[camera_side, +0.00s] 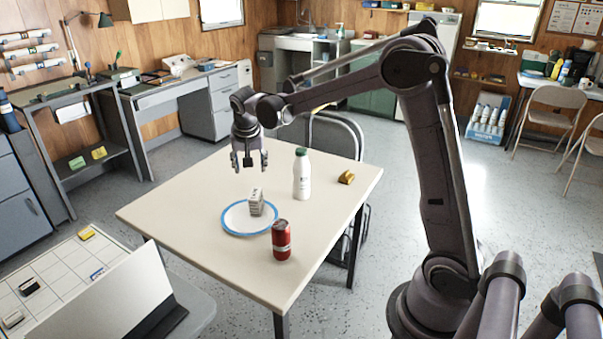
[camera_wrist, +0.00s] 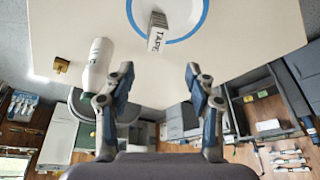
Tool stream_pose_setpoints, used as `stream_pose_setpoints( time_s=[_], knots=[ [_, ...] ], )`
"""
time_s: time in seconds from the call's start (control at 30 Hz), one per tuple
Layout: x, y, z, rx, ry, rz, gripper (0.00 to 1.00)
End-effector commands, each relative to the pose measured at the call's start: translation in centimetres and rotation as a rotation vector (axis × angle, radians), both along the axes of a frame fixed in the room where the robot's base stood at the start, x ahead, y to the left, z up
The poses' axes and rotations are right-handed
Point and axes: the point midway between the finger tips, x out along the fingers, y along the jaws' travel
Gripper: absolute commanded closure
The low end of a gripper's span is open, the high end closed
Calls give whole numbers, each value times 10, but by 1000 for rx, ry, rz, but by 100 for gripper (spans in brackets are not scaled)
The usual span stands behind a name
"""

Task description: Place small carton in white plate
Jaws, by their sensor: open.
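The small carton (camera_side: 256,202) is a grey-white box standing upright on the white plate (camera_side: 237,217), near its back right side. The plate has a blue rim and lies on the table. In the wrist view the carton (camera_wrist: 158,32) shows the letters "TAPE" and overlaps the blue rim of the plate (camera_wrist: 190,12). My gripper (camera_side: 249,166) is above the table behind the plate, clear of the carton. In the wrist view its two fingers (camera_wrist: 160,85) are spread wide with nothing between them.
A white bottle with a green cap (camera_side: 302,175) stands right of the carton, and a red can (camera_side: 281,240) stands in front of the plate. A small yellow-brown object (camera_side: 347,177) lies near the table's right edge. The left part of the table (camera_side: 165,212) is clear.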

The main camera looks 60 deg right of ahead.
Motion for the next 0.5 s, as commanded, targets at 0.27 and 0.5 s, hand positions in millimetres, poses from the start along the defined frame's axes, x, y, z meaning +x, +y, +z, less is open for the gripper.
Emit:
stream_pose_setpoints(
  time_s=[0.27,0.5],
  knots=[
    [-67,56,44,-11,-41,280,44],
    [-129,97,56,-37,-88,513,44]
  ],
)
